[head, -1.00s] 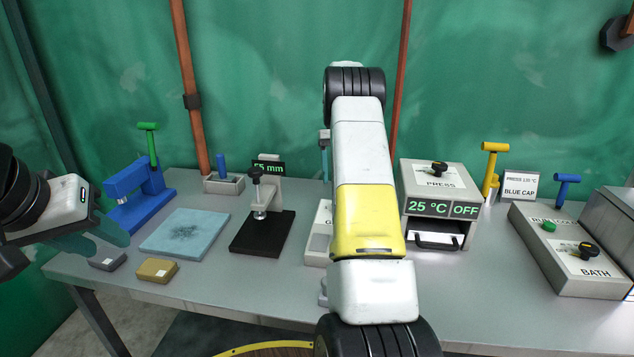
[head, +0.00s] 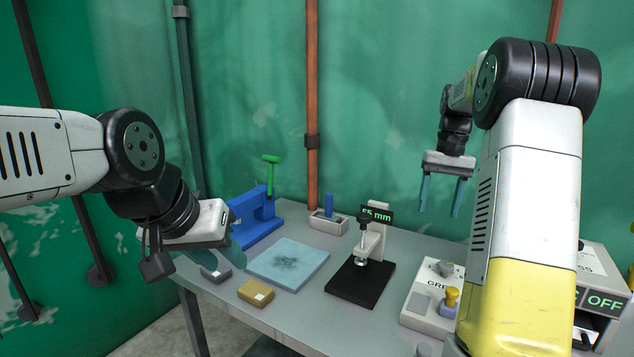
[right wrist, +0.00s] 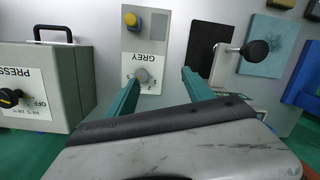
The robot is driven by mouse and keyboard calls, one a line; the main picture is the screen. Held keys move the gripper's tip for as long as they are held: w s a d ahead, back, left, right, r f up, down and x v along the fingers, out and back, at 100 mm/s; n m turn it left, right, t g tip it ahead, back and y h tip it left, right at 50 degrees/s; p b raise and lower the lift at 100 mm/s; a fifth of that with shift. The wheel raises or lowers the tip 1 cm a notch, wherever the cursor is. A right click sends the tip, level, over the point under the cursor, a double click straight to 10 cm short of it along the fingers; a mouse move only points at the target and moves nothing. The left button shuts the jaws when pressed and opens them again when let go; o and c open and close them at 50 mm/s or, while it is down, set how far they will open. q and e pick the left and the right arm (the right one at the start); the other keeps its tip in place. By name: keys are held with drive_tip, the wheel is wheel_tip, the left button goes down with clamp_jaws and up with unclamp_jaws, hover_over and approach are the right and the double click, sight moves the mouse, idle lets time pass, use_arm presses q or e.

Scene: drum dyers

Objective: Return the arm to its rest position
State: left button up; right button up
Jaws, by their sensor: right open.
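My right arm rises at the right of the head view and bends over. Its gripper (head: 439,210) hangs above the back of the table, fingers down, apart and empty. In the right wrist view its two teal fingers (right wrist: 160,80) are spread, with the grey panel box (right wrist: 145,50) beyond them. My left gripper (head: 232,245) is at the left, over the table's left edge near the blue pad. Its fingers are partly hidden by its own body, so its opening is unclear.
On the table are a blue press (head: 258,220), a light blue pad (head: 290,262), a yellow block (head: 256,292), a gauge stand (head: 360,280) and the GREY box (head: 425,312). A PRESS box (right wrist: 45,85) stands beside it. Green curtain and poles (head: 312,100) stand behind.

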drive_tip(key=s+a+r+n+t, duration=0.1)
drive_tip(key=s+a+r+t, duration=0.2)
drive_tip(key=s+a+r, duration=0.4)
drive_tip(key=s+a+f+n+t, duration=0.1)
drive_tip(key=s+a, duration=0.3)
drive_tip(key=s, duration=0.5)
drive_tip(key=s+a+f+n+t+y, duration=0.1)
drive_tip(key=s+a+f+t, duration=0.2)
drive_tip(key=s, duration=0.6)
drive_tip(key=shift+a+t, duration=0.3)
drive_tip(key=shift+a, duration=0.9)
